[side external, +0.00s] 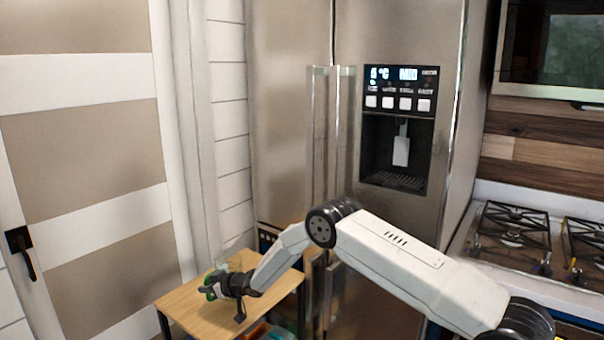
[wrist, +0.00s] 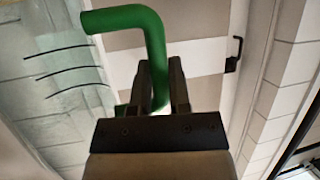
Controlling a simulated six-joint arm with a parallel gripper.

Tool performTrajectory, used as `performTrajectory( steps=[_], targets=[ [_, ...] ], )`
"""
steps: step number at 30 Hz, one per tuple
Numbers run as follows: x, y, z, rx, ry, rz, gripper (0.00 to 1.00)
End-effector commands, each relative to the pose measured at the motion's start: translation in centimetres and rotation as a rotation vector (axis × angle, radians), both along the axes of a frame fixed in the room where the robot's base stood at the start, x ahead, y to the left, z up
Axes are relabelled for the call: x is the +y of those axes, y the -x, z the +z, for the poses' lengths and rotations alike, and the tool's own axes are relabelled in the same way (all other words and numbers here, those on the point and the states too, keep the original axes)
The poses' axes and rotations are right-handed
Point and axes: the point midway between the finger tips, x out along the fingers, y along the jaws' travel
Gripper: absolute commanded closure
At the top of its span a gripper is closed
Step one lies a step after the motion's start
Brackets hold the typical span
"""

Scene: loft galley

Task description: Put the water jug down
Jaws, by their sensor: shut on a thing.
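The water jug (wrist: 62,110) is clear, with dark curved marks on its wall and a green handle (wrist: 140,18). In the wrist view its body fills the left side and is cut off by the edge. My gripper (wrist: 160,72) is shut on the green handle. In the side view my gripper (side external: 220,286) is over the small wooden table (side external: 185,303), with the green handle (side external: 208,284) at its jaws. The clear body shows only faintly there, and I cannot tell whether its base touches the tabletop.
The steel fridge (side external: 285,120) with its dispenser (side external: 398,130) stands behind the table. A door (side external: 90,150) is to the left and a gas hob (side external: 515,235) to the right. The table's front left part is bare. Coloured items (side external: 265,331) are below the table.

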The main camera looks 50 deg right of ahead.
Motion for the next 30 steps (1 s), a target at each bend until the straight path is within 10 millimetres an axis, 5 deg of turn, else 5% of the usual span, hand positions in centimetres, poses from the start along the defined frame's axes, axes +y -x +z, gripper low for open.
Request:
performTrajectory(
  steps=[7,21,22,25,30],
  targets=[
    [0.0,0.0,-2.4,0.001,-0.001,0.000,1.00],
    [0.0,0.1,-2.9,0.000,0.000,0.000,1.00],
    [0.0,0.1,-2.9,0.001,-0.001,0.000,0.74],
    [0.0,0.1,-2.9,0.001,-0.001,0.000,0.42],
    [0.0,0.1,-2.9,0.002,-0.001,0.000,0.42]
  ],
)
